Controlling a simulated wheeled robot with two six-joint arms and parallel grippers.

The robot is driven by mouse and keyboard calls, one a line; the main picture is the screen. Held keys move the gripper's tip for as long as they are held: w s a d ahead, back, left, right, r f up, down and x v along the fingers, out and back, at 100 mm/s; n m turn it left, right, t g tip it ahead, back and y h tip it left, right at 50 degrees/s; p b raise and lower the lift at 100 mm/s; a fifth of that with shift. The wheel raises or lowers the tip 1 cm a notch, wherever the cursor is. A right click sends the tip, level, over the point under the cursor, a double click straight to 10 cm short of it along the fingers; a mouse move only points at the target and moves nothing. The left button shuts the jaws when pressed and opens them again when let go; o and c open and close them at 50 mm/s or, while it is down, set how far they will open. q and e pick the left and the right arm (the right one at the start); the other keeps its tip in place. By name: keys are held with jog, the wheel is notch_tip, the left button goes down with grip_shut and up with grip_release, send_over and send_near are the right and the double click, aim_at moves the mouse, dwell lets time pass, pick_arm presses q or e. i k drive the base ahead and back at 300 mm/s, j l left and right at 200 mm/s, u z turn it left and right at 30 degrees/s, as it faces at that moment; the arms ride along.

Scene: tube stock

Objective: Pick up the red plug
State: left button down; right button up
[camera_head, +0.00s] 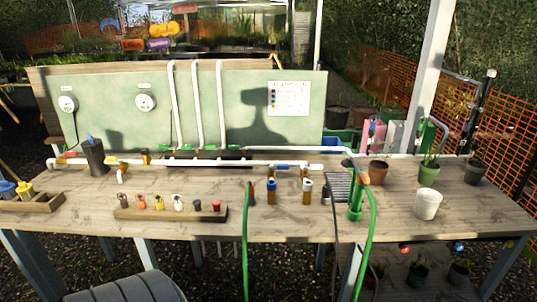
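A wooden rack (130,214) lies near the front of the table, left of the middle. It holds several small plugs in a row. The one at its right end is a red plug (216,206), standing upright beside a black one (197,205). A white plug (178,203) stands in the middle. Neither of my grippers shows in the view.
A white pipe (215,163) runs along the table behind the rack. Bottles (271,192), a green hose (369,230) and a white pot (427,205) stand to the right. A dark cylinder (95,157) stands back left. Bare wood (290,222) lies right of the rack.

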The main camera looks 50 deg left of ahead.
aim_at(216, 204)
jog(key=u, duration=2.05)
